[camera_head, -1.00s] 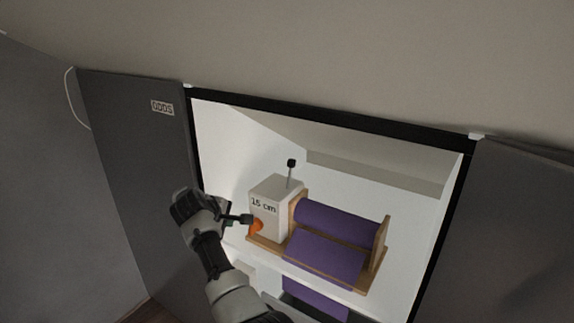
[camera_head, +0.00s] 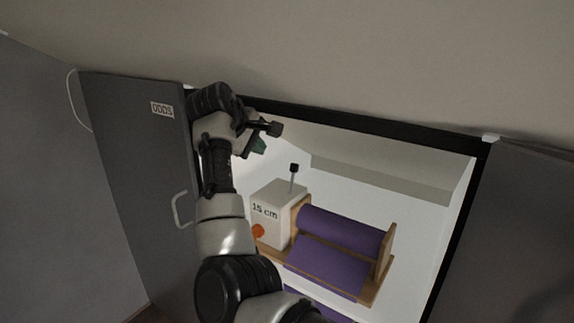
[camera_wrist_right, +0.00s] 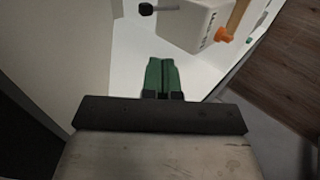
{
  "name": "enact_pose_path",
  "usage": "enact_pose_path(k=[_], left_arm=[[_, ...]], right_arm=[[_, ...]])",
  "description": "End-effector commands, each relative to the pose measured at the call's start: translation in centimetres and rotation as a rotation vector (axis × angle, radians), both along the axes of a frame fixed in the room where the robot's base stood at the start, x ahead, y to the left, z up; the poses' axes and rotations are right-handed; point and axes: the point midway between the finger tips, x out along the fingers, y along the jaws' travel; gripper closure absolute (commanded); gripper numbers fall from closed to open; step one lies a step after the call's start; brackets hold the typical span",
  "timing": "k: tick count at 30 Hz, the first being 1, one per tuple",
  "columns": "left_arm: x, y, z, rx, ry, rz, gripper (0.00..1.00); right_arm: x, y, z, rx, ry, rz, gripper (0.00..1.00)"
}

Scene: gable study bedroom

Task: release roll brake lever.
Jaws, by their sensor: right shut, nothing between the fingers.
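The roll brake lever (camera_head: 292,180) is a thin grey stem with a black knob, standing nearly upright on top of a white box marked "15 cm" (camera_head: 270,204). The box sits at the left end of a wooden stand with a purple roll (camera_head: 338,228). In the right wrist view the lever knob (camera_wrist_right: 145,9) is at the top, beyond my fingertips. My right gripper (camera_head: 258,147) is shut and empty, up and left of the lever and apart from it. Its green fingertips (camera_wrist_right: 163,75) lie together. My left gripper is out of view.
An orange knob (camera_head: 258,231) is on the box's front. The stand is inside a white-lined recess with a black frame (camera_head: 375,132). A grey door marked "ODDS" (camera_head: 140,140) stands at the left, a dark panel (camera_head: 520,220) at the right. A sloped ceiling is above.

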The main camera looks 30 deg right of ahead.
Motion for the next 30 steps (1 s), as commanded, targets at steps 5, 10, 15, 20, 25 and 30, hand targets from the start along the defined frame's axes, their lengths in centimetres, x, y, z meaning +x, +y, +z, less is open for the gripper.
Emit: enact_pose_path(k=[5, 10, 15, 20, 25, 30], left_arm=[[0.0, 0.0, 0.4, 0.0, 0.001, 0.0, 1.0], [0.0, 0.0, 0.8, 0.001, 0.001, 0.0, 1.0], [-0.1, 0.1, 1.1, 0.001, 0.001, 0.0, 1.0], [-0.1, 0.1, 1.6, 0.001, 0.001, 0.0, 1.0], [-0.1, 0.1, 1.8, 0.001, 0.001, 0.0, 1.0], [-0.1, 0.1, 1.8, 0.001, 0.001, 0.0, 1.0]], right_arm=[[1.0, -2.7, -2.9, 0.0, 0.003, -0.001, 1.0], [2.0, -5.1, -5.6, 0.0, 0.003, -0.001, 1.0], [3.0, -7.5, -8.2, -0.001, 0.003, -0.001, 1.0], [3.9, -9.7, -9.1, 0.001, 0.0, -0.001, 1.0], [4.5, -11.0, -9.6, 0.0, -0.001, 0.001, 1.0], [4.7, -11.4, -9.8, 0.0, -0.002, 0.0, 1.0]])
